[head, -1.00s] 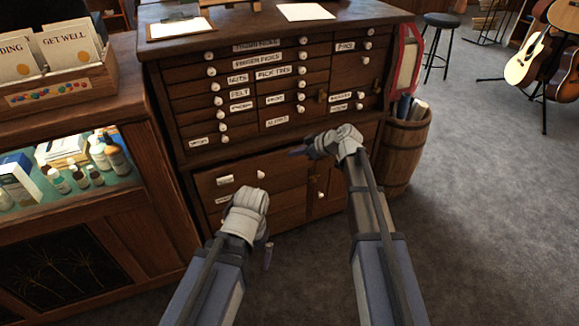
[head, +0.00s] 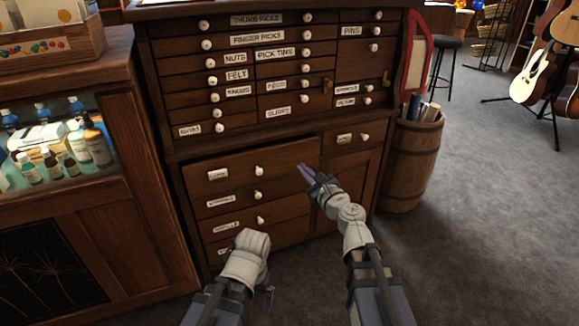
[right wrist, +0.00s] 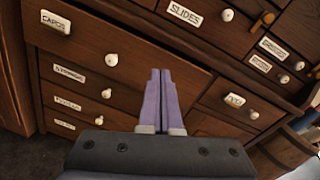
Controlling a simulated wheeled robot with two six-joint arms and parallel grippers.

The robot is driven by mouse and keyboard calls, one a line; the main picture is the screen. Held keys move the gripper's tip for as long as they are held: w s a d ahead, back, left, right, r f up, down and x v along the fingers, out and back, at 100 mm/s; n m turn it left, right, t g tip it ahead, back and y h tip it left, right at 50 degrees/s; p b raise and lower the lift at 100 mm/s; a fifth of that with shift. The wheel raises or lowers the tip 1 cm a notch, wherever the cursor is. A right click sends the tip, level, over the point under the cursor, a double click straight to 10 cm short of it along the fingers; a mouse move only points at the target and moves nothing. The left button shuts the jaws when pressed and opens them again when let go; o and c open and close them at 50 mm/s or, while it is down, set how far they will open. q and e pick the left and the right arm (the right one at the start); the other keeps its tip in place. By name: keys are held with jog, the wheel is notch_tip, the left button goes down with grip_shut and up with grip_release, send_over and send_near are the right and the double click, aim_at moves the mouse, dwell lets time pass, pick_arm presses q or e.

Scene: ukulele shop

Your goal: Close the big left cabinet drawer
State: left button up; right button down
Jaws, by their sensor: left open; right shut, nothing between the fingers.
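The big left drawer (head: 232,178) is the wide top one in the lower part of the dark wood cabinet. It stands slightly out past the drawers below, with a dark gap over its top edge. It has a white knob (head: 259,170) and a label that reads CAPOS in the right wrist view (right wrist: 80,45). My right gripper (head: 303,170) is shut and empty, its purple fingers at the drawer front's right part; I cannot tell whether they touch. The fingers also show in the right wrist view (right wrist: 160,75).
Smaller labelled drawers (head: 255,75) fill the cabinet's upper part. A small drawer (head: 350,137) and a door are at the lower right. A glass-fronted counter (head: 120,190) stands close on the left. A barrel (head: 410,165) stands right of the cabinet.

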aim_at(286, 147)
pick_arm(q)
notch_tip(286, 147, down, 2)
jog(key=shift+f+b, duration=0.1)
jog(key=shift+b, duration=0.45)
pick_arm(e)
jog(key=m, duration=0.1)
jog(key=f+m, duration=0.1)
jog(key=m, duration=0.1)
jog(key=s+d+m+h, duration=0.1)
jog(key=m, duration=0.1)
jog(key=shift+f+t, duration=0.2)
jog(key=shift+t, duration=0.2)
jog(key=shift+w, duration=0.1)
jog(key=x, duration=1.3)
jog(key=shift+w+a, duration=0.15)
jog(key=shift+w, duration=0.2)
